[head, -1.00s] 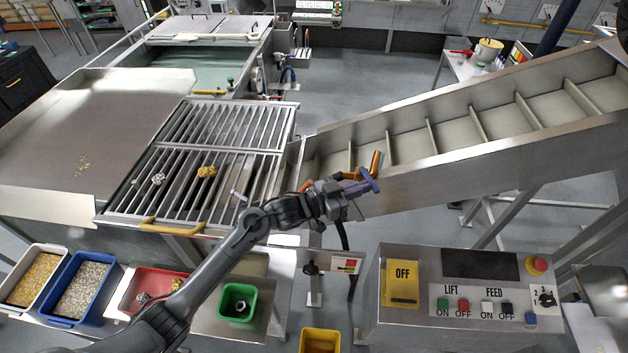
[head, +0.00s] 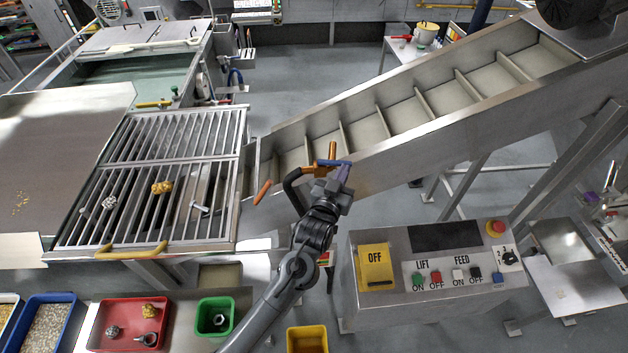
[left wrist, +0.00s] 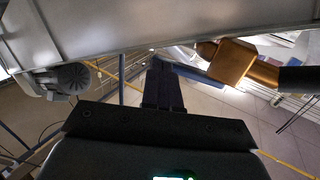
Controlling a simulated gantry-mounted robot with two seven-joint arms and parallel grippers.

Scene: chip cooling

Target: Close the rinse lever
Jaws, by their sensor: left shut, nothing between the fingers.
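The rinse lever (head: 325,162) is a blue bar on a brass-coloured valve (head: 332,150), in front of the conveyor's side wall. In the head view it looks nearly level. My left gripper (head: 343,174) is shut and empty, right at the lever's near side; I cannot tell whether it touches. In the left wrist view the closed fingers (left wrist: 163,82) point toward the blue lever (left wrist: 205,75), which runs past behind their tips. The brass valve (left wrist: 237,66) is to their right there, with a black hose (left wrist: 300,79). My right gripper is not in view.
The inclined conveyor (head: 400,150) rises behind the valve. A slatted grate (head: 150,220) lies left. A control box (head: 430,285) with buttons stands to the right. Red (head: 100,340), green (head: 207,332) and yellow (head: 295,345) bins are in front.

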